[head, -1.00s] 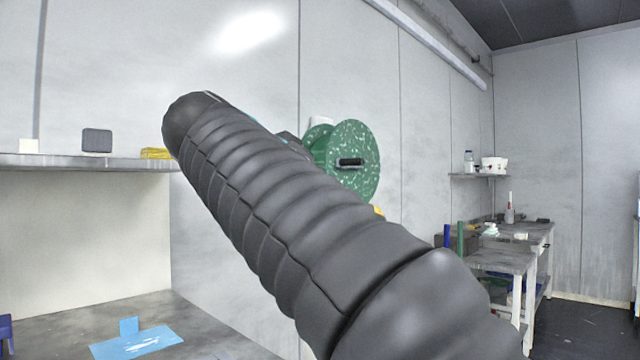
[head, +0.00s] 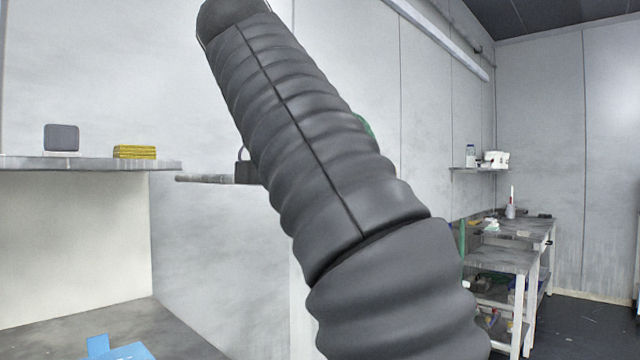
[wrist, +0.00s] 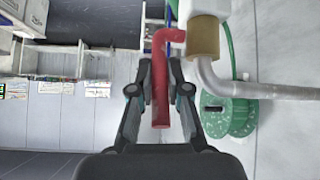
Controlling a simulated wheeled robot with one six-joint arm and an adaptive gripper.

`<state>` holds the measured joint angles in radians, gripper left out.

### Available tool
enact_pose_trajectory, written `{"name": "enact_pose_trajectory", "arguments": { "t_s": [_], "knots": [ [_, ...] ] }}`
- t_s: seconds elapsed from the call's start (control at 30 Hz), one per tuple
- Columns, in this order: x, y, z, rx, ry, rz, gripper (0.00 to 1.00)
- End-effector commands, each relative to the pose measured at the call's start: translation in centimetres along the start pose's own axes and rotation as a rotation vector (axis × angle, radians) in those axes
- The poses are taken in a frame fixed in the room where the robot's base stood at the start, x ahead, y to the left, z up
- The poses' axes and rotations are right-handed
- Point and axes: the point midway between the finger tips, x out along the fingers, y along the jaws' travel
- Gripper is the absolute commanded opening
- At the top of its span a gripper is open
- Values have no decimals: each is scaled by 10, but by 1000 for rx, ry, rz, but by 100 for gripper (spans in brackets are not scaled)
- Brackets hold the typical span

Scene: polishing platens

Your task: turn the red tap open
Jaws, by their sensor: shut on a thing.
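The red tap (wrist: 160,95) shows in the wrist view as a red bent lever, its long part running down between the fingers. Its short top end reaches right towards a brass-coloured fitting (wrist: 203,38) on a grey pipe (wrist: 265,91). My gripper (wrist: 160,70) is shut on the red lever, with one finger on each side. In the head view my arm covers the middle, and the tap and my gripper are hidden there.
A green reel (wrist: 238,118) lies right of my gripper in the wrist view; only a sliver shows in the head view (head: 366,125). A shelf (head: 60,163) holds a yellow stack (head: 134,152) and a grey block (head: 61,137). A workbench (head: 510,245) stands at the right.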

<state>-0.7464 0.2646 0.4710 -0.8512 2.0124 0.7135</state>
Motion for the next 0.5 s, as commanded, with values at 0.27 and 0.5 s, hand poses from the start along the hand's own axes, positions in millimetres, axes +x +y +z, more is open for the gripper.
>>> {"name": "enact_pose_trajectory", "arguments": {
  "t_s": [0.27,0.5],
  "knots": [
    [1,0,0,1,3,2,0],
    [0,-1,1,-1,2,0,41]
  ]
}}
